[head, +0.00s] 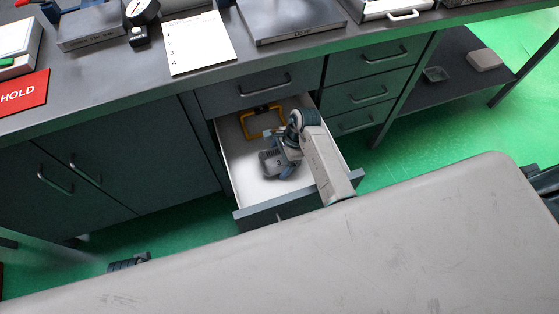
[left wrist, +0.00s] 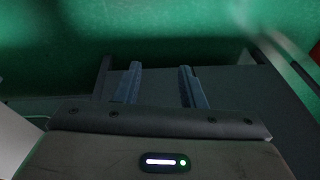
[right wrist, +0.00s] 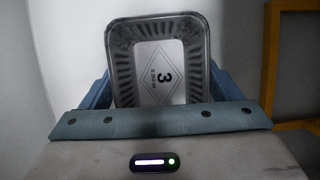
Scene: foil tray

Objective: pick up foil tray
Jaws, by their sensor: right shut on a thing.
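The foil tray (right wrist: 117,44) is a small silvery tray with ribbed walls and a "3" label on its floor. In the right wrist view it sits between the two blue fingers of my right gripper (right wrist: 165,85). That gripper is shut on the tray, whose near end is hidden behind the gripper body. In the head view the tray (head: 270,166) is inside the open drawer, beside my right gripper (head: 279,162). My left gripper (left wrist: 161,80) is open and empty in the left wrist view, with green floor beyond it.
The open drawer (head: 233,172) has pale walls around my right gripper. A yellow-orange frame (head: 248,126) lies at its back, and shows at the right in the right wrist view (right wrist: 270,60).

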